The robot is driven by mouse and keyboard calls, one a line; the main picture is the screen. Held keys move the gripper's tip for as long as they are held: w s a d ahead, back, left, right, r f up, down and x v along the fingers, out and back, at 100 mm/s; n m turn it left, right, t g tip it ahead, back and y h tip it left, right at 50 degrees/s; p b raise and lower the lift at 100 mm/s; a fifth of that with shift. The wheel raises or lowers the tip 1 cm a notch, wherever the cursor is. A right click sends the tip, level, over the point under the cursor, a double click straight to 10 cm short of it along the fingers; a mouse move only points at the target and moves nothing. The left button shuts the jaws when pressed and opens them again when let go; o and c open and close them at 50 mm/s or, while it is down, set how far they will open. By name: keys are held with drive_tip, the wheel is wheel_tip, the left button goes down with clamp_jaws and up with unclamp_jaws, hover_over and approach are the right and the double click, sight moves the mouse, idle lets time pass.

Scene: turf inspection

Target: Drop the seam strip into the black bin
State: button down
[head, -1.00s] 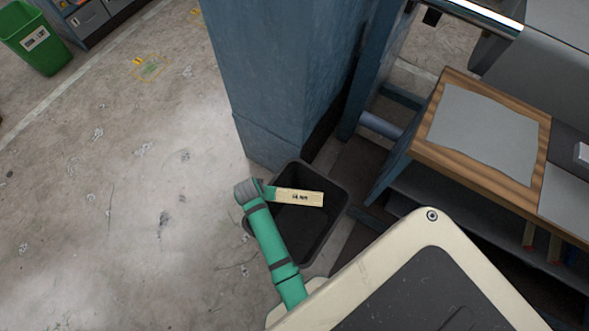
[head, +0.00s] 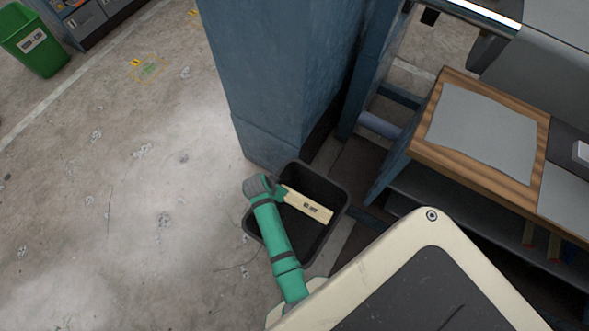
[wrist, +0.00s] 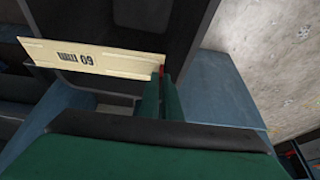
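The seam strip (head: 308,206) is a flat, pale cream bar with a printed dark mark. My gripper (head: 281,191) is shut on one end of it. In the head view the strip points right and slightly down over the open mouth of the black bin (head: 342,192). The wrist view shows the strip (wrist: 100,58) reaching left from my green fingertips (wrist: 162,74), with the mark "09". The dark bin wall (wrist: 185,25) shows behind it. The strip's height above the bin floor is hard to tell.
A blue-grey pillar (head: 275,75) stands right behind the bin. A wooden-edged bench (head: 425,150) with a grey sheet (head: 483,133) is to the right. A green bin (head: 35,42) stands far left. The concrete floor (head: 120,200) on the left is open.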

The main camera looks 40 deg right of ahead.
drive_tip(key=shift+f, duration=0.2)
drive_tip(key=c, duration=1.9)
unclamp_jaws()
drive_tip(key=shift+s, duration=0.15)
drive_tip(key=v, duration=1.1)
